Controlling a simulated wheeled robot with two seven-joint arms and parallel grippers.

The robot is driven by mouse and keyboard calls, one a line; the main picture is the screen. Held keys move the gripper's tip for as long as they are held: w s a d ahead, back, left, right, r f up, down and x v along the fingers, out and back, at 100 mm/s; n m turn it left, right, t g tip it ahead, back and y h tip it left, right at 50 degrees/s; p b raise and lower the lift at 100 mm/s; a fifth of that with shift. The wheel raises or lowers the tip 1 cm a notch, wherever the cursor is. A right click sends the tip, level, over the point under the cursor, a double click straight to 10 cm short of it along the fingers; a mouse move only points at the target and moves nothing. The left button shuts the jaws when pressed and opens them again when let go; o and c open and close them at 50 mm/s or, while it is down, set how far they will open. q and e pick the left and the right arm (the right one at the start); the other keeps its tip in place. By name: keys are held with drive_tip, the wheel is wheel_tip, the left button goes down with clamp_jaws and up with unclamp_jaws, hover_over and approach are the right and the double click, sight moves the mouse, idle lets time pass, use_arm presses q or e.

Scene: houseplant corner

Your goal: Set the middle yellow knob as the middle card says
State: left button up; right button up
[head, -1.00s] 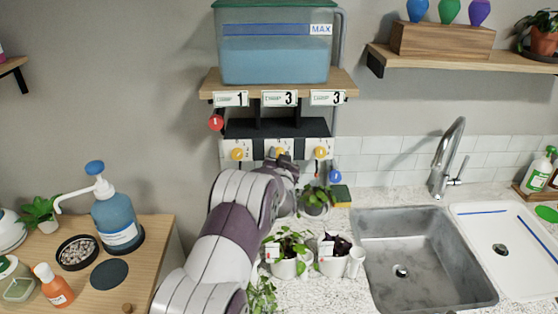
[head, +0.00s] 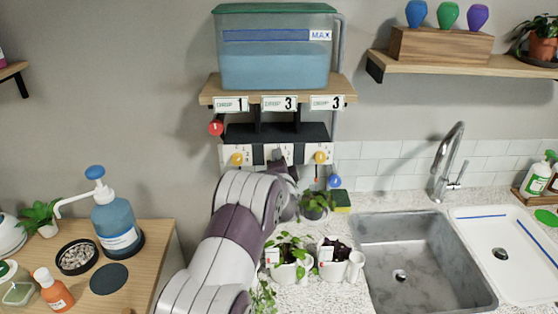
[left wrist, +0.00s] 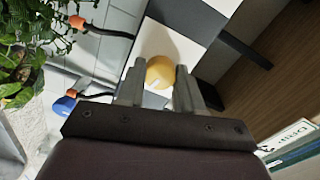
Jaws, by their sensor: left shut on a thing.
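The middle card (head: 279,103) on the shelf edge reads 3. The middle yellow knob is hidden in the head view behind my left gripper (head: 280,156), which is at the middle dial plate. In the left wrist view the yellow knob (left wrist: 160,72), with a pale mark on it, sits between the two fingertips of my left gripper (left wrist: 159,80), which is shut on it. The left yellow knob (head: 237,159) and the right yellow knob (head: 320,157) stand clear on their white plates. My right gripper is not in view.
A blue water tank (head: 275,55) stands on the wooden shelf (head: 345,88) above. A red knob (head: 216,128) is at the left of the dials. A small potted plant (head: 315,203) and a blue-tipped tube (head: 335,181) are close below right. A sink (head: 415,250) lies right.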

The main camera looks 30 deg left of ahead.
use_arm(q)
drive_tip(key=shift+f+m+p, duration=0.1)
drive_tip(key=shift+m+p, duration=0.25)
drive_tip(key=shift+m, duration=1.35)
drive_tip(key=shift+d+m, duration=0.1)
drive_tip(key=shift+m, duration=0.2)
drive_tip(key=o, duration=1)
drive_tip(key=shift+o, duration=0.2)
drive_tip(key=b+v, duration=0.3)
drive_tip(key=v, duration=0.9)
drive_tip(key=shift+s+d, duration=0.2)
drive_tip(key=shift+s, duration=0.05)
